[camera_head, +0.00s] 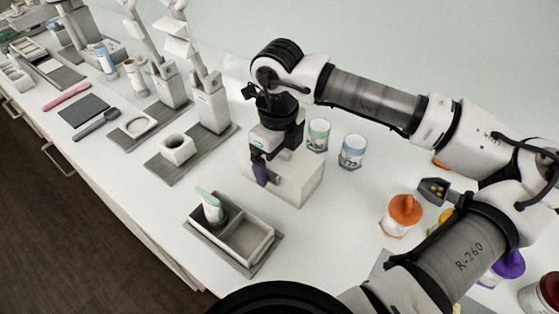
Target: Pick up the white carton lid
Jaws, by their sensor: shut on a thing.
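A white carton (292,187) stands on the white counter near the middle of the view. My gripper (261,176) reaches down from above at the carton's left side, and its dark finger lies against the near left face. The gripper's body hides part of the top. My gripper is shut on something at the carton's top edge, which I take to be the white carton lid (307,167). No clear seam or gap shows between the lid and the carton, so I cannot tell whether it is raised.
Grey machines (210,103) stand at left.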

